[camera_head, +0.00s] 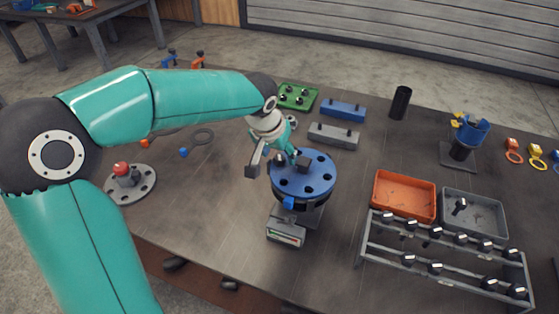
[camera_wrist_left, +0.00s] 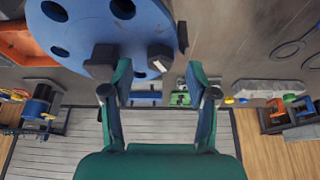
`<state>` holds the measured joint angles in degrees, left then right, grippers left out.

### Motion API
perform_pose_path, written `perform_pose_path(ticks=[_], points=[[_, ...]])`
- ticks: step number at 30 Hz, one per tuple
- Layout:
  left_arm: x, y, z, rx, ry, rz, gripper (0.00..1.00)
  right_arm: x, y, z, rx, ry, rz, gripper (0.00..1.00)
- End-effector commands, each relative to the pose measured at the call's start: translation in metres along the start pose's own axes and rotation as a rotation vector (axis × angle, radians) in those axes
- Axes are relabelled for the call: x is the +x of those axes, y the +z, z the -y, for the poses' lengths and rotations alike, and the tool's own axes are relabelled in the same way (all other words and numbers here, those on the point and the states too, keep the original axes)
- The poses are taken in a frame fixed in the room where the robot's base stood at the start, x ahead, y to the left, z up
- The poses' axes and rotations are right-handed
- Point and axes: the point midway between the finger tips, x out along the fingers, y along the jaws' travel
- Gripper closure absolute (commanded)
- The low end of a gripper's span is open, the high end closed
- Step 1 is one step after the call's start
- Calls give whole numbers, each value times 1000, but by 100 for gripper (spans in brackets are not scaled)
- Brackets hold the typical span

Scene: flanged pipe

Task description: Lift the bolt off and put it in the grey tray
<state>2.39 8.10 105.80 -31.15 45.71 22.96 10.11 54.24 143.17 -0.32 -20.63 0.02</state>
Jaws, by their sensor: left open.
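The bolt (camera_wrist_left: 160,57), dark with a lighter hex head, stands near the rim of the blue flange (camera_head: 310,185). In the left wrist view it lies between the two fingers, with gaps on both sides; the flange (camera_wrist_left: 90,25) fills the upper left there. My left gripper (camera_head: 279,160) is open over the flange's back left rim, one finger outside the rim and one over the disc. A dark block at the inner finger may be its tip or another bolt; I cannot tell. The grey tray (camera_head: 485,221) is at the right and holds one bolt (camera_head: 460,206). My right gripper is out of view.
An orange tray (camera_head: 392,204) sits left of the grey one. A rack (camera_head: 408,260) with several bolts stands in front of both. A grey block (camera_head: 334,136) and a blue block (camera_head: 343,111) lie behind the flange.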

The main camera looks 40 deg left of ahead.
Motion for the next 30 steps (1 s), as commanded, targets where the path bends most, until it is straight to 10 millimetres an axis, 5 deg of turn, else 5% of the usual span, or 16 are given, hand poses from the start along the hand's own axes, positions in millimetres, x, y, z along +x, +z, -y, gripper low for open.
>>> perform_pose_path(ticks=[10, 21, 30], points=[[12, 0, 0, -1, 0, -1, 42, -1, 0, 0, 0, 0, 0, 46], [11, 0, 0, -1, 0, -1, 100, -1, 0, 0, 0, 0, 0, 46], [10, -1, 0, -1, 0, -3, 100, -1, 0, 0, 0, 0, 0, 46]])
